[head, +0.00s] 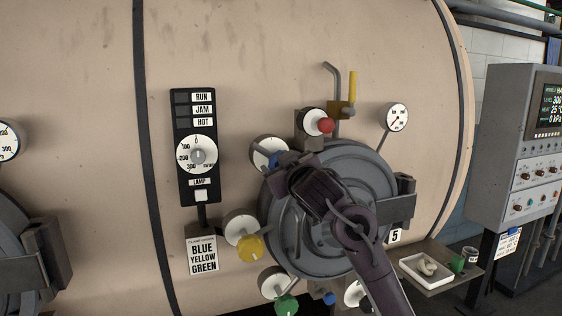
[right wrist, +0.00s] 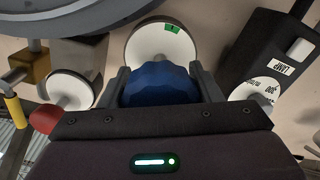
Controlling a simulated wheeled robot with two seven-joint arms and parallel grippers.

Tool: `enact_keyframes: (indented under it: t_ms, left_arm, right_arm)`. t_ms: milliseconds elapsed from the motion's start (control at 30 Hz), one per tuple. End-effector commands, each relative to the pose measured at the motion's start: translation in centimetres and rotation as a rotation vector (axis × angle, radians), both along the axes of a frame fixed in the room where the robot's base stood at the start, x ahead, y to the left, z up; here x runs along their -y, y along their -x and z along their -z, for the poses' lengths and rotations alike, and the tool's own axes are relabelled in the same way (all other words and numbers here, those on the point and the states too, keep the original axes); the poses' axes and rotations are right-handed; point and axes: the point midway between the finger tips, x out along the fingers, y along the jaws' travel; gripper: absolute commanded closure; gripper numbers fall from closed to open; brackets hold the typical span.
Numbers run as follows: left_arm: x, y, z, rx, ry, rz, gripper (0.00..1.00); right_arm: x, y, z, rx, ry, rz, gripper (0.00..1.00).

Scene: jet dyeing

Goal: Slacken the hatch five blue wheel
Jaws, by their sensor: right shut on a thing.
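The hatch (head: 330,250) is a round grey door marked by a "5" plate (head: 395,236) at its right. Its blue wheel (right wrist: 160,84) sits in front of a white disc (right wrist: 150,40) with a small green mark. In the head view the disc (head: 264,144) is at the hatch's upper left, and the wheel is mostly hidden by my gripper. My right gripper (head: 279,160) is shut on the blue wheel, one finger on each side of it in the right wrist view (right wrist: 163,88). My left gripper is in neither view.
A yellow wheel (head: 250,247), green wheel (head: 287,305) and red knob (head: 326,125) surround the hatch. A lamp panel (head: 182,140) hangs left, above a "BLUE YELLOW GREEN" card (head: 202,256). A shelf (head: 445,272) with a white tray (head: 404,266) juts out at lower right.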

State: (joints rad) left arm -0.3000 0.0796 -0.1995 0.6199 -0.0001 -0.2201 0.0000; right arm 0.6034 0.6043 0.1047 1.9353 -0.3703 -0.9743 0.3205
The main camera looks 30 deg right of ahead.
Motion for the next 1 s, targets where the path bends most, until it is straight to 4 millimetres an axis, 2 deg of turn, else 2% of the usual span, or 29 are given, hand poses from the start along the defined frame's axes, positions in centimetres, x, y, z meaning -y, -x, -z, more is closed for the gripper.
enact_keyframes:
  t_ms: [300, 900, 933, 1000]
  left_arm:
    - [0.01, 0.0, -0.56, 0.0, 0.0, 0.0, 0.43]
    - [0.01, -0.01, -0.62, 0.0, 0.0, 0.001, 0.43]
    - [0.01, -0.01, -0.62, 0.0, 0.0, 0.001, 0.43]
    - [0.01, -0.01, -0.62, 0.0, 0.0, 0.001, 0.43]
  right_arm:
    - [-0.15, -0.1, 0.34, 0.025, -0.136, -0.001, 0.65]
    - [-0.18, -0.12, 0.46, 0.032, -0.169, -0.001, 0.65]
    - [-0.18, -0.12, 0.46, 0.032, -0.169, -0.001, 0.38]
    - [-0.17, -0.11, 0.4, 0.033, -0.169, -0.001, 0.29]
